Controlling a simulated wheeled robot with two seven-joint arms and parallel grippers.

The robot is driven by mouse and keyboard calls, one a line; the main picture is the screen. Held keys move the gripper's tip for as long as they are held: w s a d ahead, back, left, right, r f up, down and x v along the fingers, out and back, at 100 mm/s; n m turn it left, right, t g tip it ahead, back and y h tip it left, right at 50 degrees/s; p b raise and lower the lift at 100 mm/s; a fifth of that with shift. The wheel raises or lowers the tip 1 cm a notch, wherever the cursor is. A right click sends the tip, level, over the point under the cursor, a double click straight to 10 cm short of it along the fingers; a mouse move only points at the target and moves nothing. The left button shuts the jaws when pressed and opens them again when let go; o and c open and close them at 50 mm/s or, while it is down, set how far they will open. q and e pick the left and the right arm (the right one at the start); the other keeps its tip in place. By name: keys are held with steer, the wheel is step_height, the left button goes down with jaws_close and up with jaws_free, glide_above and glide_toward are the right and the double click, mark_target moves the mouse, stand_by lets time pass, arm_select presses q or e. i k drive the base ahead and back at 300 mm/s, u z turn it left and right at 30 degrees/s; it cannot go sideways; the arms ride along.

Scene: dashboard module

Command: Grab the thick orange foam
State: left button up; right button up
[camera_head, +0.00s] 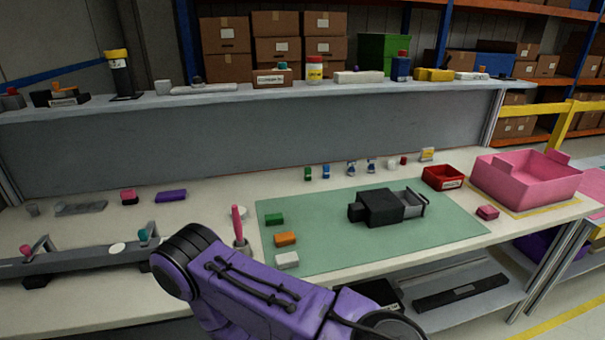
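A small orange foam block (285,239) lies on the green mat (330,256), near its left edge. A green block (274,219) lies just behind it and a white block (287,260) just in front, all three apart. One of my purple arm links reaches across the bottom of the view, in front of the blocks. It leaves the orange block uncovered. Neither of my grippers shows, so I cannot see their fingers or what they hold.
A black module with an open drawer (382,207) sits on the mat's right part. A pink pen in a cup (240,240) stands left of the mat. A red bin (443,177) and a pink crate (525,182) stand at right. The mat's middle is clear.

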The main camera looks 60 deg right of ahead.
mark_target(282, 239)
steer(key=z, duration=2.05)
